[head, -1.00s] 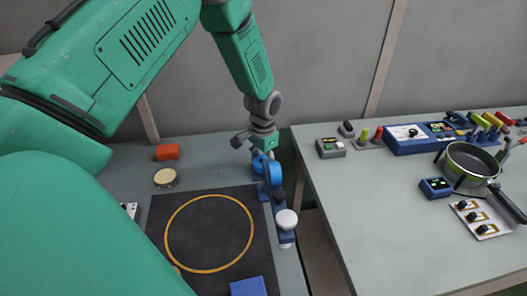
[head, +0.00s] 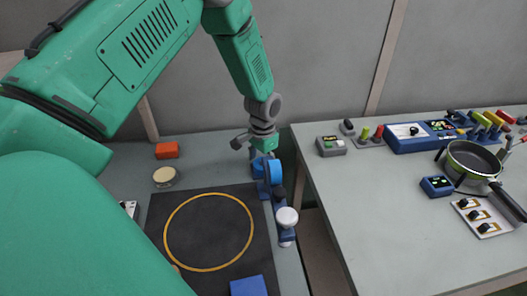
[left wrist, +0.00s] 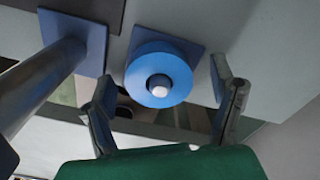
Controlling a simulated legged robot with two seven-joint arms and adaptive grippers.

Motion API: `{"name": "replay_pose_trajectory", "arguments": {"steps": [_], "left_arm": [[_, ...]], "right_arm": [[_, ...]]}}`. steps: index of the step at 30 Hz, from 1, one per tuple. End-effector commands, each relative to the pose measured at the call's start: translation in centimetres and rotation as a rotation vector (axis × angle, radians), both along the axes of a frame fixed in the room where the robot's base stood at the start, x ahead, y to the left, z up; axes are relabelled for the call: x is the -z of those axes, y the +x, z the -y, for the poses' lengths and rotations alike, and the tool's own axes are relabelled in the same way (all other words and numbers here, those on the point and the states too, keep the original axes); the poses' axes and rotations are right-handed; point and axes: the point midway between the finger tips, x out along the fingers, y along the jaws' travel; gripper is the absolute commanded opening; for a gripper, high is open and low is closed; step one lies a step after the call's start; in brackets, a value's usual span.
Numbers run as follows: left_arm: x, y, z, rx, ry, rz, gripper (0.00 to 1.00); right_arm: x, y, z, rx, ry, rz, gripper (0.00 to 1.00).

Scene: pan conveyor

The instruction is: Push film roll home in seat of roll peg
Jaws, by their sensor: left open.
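The blue film roll (left wrist: 151,62) is around the roll peg (left wrist: 159,89), whose pale tip shows in the roll's hole in the left wrist view. Behind the roll is a blue square plate (left wrist: 184,47). I cannot tell whether the roll touches it. In the head view the roll (head: 274,173) is beyond the black mat, just below my left gripper (head: 263,150). In the left wrist view the gripper (left wrist: 162,82) is open, one finger on each side of the roll, with gaps visible. My right gripper is not in view.
A grey post (left wrist: 40,85) on a blue base stands left of the roll in the left wrist view. In the head view, a white knob (head: 286,217) is nearer me. The black mat (head: 160,210) lies left, and a table (head: 370,220) with a pan stands right across a gap.

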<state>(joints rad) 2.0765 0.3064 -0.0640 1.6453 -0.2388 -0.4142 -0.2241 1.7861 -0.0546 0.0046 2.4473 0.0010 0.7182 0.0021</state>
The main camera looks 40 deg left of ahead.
Motion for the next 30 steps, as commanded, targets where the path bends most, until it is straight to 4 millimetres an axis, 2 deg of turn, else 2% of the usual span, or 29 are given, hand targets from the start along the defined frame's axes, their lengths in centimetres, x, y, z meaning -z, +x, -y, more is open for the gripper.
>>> {"name": "replay_pose_trajectory", "arguments": {"steps": [5,12,18,22,30], "left_arm": [[-2.4,0.1,0.0,0.0,0.0,0.004,0.78],[-7.6,0.2,0.0,0.0,0.0,0.005,0.78],[-10.6,0.2,-0.1,0.0,0.0,0.001,0.78],[-11.5,0.2,-0.1,0.0,-0.001,0.0,0.78],[-11.6,0.1,-0.1,0.0,-0.001,-0.001,0.78]], "right_arm": [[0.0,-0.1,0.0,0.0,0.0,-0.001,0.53],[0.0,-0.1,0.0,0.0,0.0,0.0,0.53],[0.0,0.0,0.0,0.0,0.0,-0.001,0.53],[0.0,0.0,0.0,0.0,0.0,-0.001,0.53],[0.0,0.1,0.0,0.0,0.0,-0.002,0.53]]}}
